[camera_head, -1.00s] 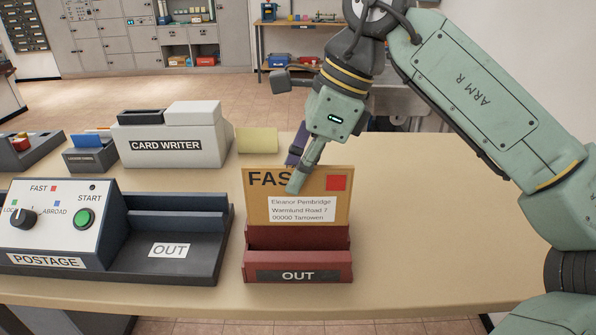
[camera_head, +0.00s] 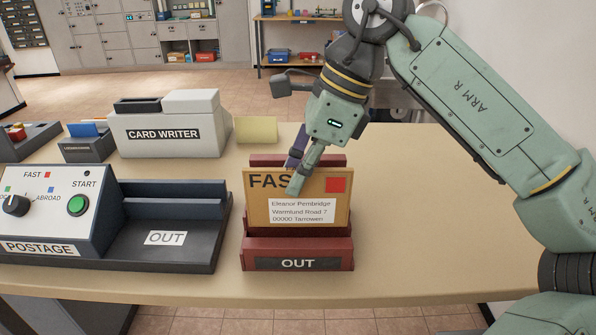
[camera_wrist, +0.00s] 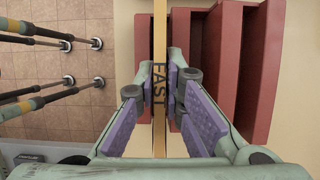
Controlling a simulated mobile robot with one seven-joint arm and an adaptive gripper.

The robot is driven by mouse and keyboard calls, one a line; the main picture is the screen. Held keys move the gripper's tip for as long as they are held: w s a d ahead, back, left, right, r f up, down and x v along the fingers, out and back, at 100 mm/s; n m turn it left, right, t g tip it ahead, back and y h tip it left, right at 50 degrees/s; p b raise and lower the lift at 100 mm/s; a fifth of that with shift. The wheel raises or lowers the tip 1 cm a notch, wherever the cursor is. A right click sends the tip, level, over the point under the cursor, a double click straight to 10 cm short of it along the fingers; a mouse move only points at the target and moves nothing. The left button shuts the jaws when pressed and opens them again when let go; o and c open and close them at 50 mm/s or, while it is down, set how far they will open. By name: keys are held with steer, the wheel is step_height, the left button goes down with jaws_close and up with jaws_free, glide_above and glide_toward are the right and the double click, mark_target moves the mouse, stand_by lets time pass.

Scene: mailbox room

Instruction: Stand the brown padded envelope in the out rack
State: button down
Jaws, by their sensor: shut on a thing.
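The brown padded envelope (camera_head: 258,210) is upright, with "FAST", a red square and a white address label facing the head camera. My gripper (camera_head: 296,185) is shut on its upper left part. In the wrist view my gripper (camera_wrist: 165,95) pinches the envelope (camera_wrist: 160,50), seen edge-on. The red out rack (camera_head: 345,262) stands on the table under the envelope. The rack's back wall shows behind the envelope's top, and its front wall, labelled OUT, shows below. The envelope's lower edge lies near the front wall's top. I cannot tell how deep it is. The rack (camera_wrist: 265,60) also shows in the wrist view.
The postage machine (camera_head: 60,215) with its dark OUT tray (camera_head: 205,255) stands just left of the rack. The card writer (camera_head: 165,140) and a yellow pad (camera_head: 256,132) are behind. The table (camera_head: 430,220) is clear to the right.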

mark_target(288, 225)
steer(key=shift+f, duration=0.6)
steer(key=shift+f+b, duration=0.1)
steer(key=shift+b, duration=0.25)
steer(key=shift+s+f+b, duration=0.1)
steer(key=shift+f+b, duration=1.6)
steer(key=shift+f, duration=0.5)
steer(key=c, duration=1.6)
jaws_free()
steer(key=shift+w, duration=0.2)
